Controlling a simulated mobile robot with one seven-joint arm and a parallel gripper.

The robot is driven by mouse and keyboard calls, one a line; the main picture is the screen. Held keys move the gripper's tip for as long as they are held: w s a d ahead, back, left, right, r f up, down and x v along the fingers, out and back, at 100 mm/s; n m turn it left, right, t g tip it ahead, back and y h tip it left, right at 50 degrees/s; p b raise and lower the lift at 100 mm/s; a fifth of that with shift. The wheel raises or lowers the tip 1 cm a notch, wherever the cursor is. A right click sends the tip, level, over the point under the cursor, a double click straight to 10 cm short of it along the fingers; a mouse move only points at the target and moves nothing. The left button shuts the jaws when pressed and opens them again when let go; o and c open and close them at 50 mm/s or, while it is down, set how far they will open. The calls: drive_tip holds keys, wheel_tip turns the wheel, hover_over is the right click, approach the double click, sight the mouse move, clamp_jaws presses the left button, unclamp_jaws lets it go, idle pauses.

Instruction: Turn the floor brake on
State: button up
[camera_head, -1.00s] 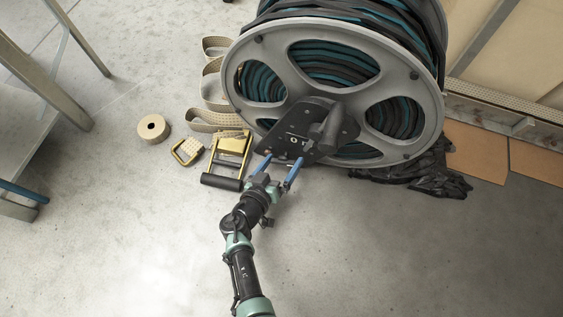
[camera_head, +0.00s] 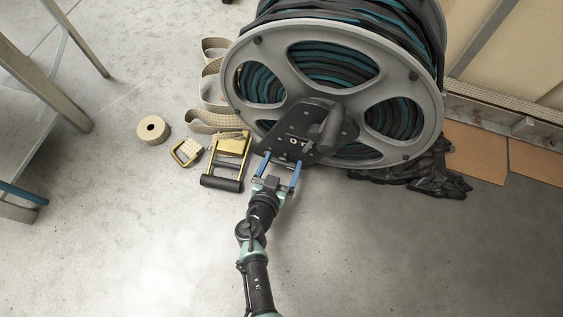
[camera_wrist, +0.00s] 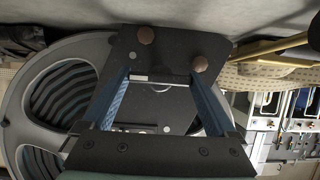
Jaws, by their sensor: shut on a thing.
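The hose reel (camera_head: 428,98) stands at top right in the head view, with dark and teal hose wound on it. A dark plate (camera_head: 300,122) with a round mark and a thick stubby bar sits low on its near side. My gripper (camera_head: 281,162) is at the lower edge of this plate, its two blue fingers spread to either side. In the wrist view the dark plate (camera_wrist: 168,48) shows two brown round studs and a pale slot between the fingers of my gripper (camera_wrist: 162,76). My gripper is shut on this plate. No separately labelled floor brake can be made out.
A yellow frame with a black roller (camera_head: 222,183) lies left of my gripper. A tape roll (camera_head: 153,130), a yellow buckle (camera_head: 187,152) and beige webbing (camera_head: 212,122) lie farther left. Black plastic (camera_head: 425,178) lies at right. The near floor is clear.

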drive_tip(key=o, duration=1)
drive_tip(key=shift+s, duration=0.1)
drive_tip(key=p+v, duration=0.5)
drive_tip(key=v, duration=0.8)
